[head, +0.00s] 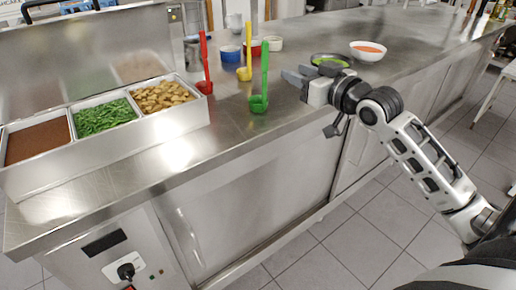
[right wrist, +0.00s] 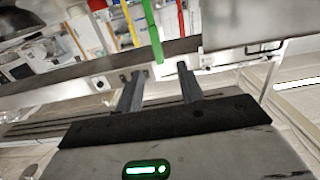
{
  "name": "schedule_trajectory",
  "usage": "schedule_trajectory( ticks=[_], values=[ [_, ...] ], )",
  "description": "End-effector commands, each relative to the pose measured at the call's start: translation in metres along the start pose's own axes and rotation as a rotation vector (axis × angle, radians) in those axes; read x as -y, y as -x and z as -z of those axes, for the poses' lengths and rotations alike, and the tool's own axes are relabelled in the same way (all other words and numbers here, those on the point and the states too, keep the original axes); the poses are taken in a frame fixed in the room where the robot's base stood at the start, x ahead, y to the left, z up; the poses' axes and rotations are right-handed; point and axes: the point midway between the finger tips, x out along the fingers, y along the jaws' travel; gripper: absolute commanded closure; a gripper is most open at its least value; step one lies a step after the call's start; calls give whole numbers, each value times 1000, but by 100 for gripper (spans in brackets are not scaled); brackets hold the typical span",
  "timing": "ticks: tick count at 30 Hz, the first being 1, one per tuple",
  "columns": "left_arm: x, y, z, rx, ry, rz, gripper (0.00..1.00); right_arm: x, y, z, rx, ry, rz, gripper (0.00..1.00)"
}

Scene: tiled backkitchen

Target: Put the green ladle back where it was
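The green ladle (head: 264,75) stands upright on the steel counter near its front edge, its bowl (head: 258,104) at the bottom. My right gripper (head: 290,78) is just to the right of its handle, open and empty. In the right wrist view, the green handle (right wrist: 153,35) shows beyond and between the two spread fingers (right wrist: 155,72), apart from them. A red ladle (head: 205,65) stands to the left and a yellow ladle (head: 247,50) behind. My left gripper is not in view.
A bain-marie with trays of red-brown food (head: 37,140), green beans (head: 102,117) and a golden food (head: 160,97) is at the left. Blue (head: 231,55) and white (head: 273,43) pots stand behind the ladles. A green-filled bowl (head: 331,60) and a white bowl (head: 368,50) are behind my right gripper.

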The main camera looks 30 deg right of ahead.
Motion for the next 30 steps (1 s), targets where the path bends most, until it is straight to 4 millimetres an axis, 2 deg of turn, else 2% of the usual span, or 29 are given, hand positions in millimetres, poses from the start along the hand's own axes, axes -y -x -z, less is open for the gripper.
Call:
schedule_trajectory(
  ticks=[1,2,5,6,9,12,15,19,22,30],
  values=[
    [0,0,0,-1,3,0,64,10,1,-31,48,-10,5,62],
    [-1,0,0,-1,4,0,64,17,2,-52,78,-11,7,62],
    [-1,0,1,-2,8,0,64,53,16,-133,203,-11,24,62],
    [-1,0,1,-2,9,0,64,72,27,-168,257,-10,36,62],
    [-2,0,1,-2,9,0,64,126,62,-240,377,-8,74,62],
    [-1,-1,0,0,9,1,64,182,101,-290,472,-8,116,62],
    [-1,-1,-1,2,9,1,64,227,134,-318,534,-8,153,62],
    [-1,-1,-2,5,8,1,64,262,158,-332,573,-8,181,62],
    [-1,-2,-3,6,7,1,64,271,164,-334,582,-5,188,62],
    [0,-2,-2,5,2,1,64,271,164,-334,582,-4,189,62]
  ],
)
